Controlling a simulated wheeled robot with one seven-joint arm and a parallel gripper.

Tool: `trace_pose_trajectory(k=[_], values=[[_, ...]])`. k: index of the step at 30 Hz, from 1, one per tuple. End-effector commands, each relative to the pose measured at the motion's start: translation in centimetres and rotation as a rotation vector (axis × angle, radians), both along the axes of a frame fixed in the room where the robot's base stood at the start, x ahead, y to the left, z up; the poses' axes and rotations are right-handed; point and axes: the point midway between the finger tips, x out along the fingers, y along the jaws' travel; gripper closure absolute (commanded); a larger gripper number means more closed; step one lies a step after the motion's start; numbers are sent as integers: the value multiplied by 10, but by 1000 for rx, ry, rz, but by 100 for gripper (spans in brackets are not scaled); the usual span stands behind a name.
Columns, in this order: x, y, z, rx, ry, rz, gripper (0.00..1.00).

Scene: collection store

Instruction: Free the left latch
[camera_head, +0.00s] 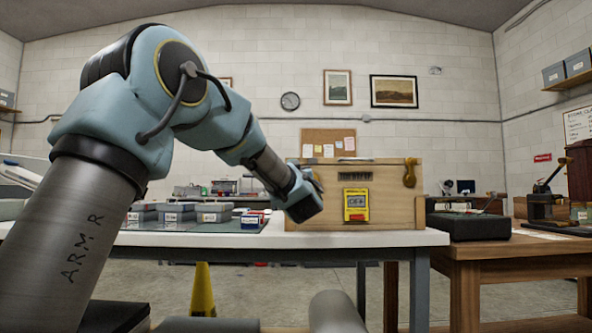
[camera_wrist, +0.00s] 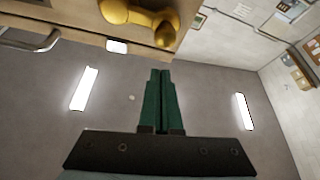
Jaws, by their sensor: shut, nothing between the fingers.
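A wooden crate (camera_head: 384,213) stands on the white table, with a brass latch (camera_head: 409,173) upright at its upper right front. The left latch area is largely hidden behind the end of my arm in the head view. In the wrist view, a brass latch (camera_wrist: 143,16) sits on the crate's wooden face (camera_wrist: 85,22) at the top; by the arm's place it appears to be the left one. My gripper (camera_wrist: 160,72) has its green fingers together, empty. Their tips are below the latch in that picture, with a visible gap.
A yellow device (camera_head: 356,204) is on the crate's front. Grey boxes (camera_head: 213,212) stand on the white table (camera_head: 260,240) to the left. A black case (camera_head: 468,226) sits on the wooden table at right. A yellow floor sign (camera_head: 203,290) stands below.

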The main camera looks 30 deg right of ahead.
Motion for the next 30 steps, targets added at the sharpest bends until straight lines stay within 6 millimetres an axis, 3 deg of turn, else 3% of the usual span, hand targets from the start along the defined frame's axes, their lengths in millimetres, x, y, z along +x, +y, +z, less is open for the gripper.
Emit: trace_pose_trajectory(k=[1,2,3,16,30], values=[[5,3,17,-1,-2,3,100],[5,4,18,0,-2,2,100],[-5,6,6,3,1,0,100],[-70,31,-27,-1,0,0,100],[-80,34,-32,0,-1,0,100]])
